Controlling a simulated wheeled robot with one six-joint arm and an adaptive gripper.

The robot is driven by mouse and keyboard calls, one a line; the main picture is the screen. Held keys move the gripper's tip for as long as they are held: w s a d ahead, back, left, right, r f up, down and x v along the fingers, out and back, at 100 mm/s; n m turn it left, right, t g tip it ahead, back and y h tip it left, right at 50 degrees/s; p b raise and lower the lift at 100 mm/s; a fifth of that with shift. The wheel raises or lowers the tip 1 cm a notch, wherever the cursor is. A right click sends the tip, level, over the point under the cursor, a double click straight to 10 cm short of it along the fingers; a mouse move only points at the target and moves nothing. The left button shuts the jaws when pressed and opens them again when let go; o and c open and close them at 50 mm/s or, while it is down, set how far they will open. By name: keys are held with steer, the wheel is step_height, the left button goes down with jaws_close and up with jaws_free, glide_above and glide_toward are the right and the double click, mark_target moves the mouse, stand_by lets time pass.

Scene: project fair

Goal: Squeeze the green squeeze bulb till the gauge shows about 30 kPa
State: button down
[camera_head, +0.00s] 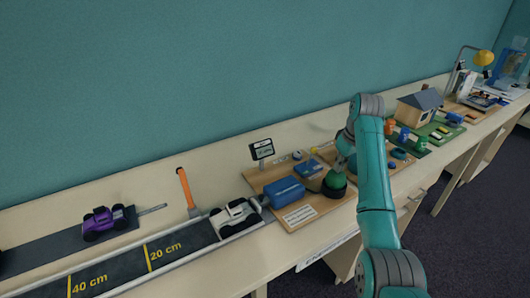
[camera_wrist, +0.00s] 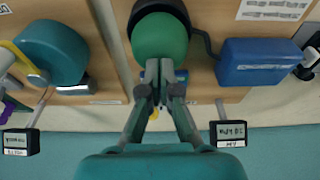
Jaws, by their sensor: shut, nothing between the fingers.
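The green squeeze bulb (camera_head: 335,181) sits in a dark round base on a wooden board. It also shows in the wrist view (camera_wrist: 160,36), at the top middle. My gripper (camera_wrist: 160,66) is shut and empty, its fingertips together and overlapping the bulb's lower edge in that view. Whether they touch the bulb I cannot tell. In the head view my gripper (camera_head: 342,163) is just above the bulb, partly hidden by my arm.
A blue box (camera_head: 284,190) stands left of the bulb on the board, joined to it by a dark tube in the wrist view. Another board with a teal rounded thing (camera_wrist: 52,50) lies alongside. A track with a white car (camera_head: 235,216) lies left.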

steer(key=shift+f, duration=1.1)
steer(key=shift+r, duration=1.75)
steer(key=shift+f, duration=0.15)
